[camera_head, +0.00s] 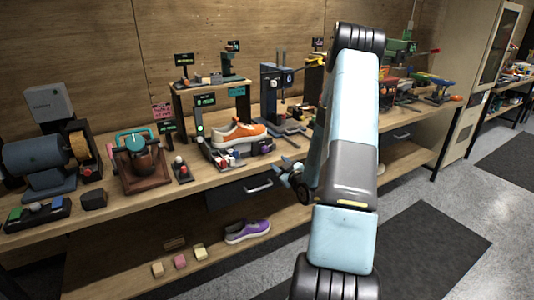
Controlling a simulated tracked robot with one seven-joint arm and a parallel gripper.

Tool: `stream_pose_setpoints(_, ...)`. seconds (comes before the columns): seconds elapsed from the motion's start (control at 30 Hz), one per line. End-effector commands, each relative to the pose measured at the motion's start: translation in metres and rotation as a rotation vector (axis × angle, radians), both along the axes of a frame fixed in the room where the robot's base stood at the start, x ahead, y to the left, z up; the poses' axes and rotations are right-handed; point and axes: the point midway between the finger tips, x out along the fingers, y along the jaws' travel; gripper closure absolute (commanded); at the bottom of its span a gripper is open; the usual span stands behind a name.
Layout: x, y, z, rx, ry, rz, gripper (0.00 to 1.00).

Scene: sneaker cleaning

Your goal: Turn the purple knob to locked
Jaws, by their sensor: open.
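My gripper (283,167) is open and empty, at the front edge of the workbench (225,176), right of the orange sneaker (239,135). The sneaker sits on a small stand with several small coloured items (228,158) under it. My arm crosses the middle right of the view and hides part of the bench behind it.
A dark drawer (240,190) with a metal handle is under the bench front. A purple shoe (247,231) and several small blocks (180,261) lie on the lower shelf. A grinder-like machine (42,163) and a teal-topped device (135,150) stand at left. Floor in front is clear.

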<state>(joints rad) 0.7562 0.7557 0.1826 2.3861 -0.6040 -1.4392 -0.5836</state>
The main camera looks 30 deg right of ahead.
Motion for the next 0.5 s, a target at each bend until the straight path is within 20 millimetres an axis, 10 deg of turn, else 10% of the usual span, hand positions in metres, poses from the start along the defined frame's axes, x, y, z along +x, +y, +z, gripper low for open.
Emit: stream_pose_setpoints(0.5,0.027,-0.007,-0.010,0.014,-0.057,-0.010,0.56)
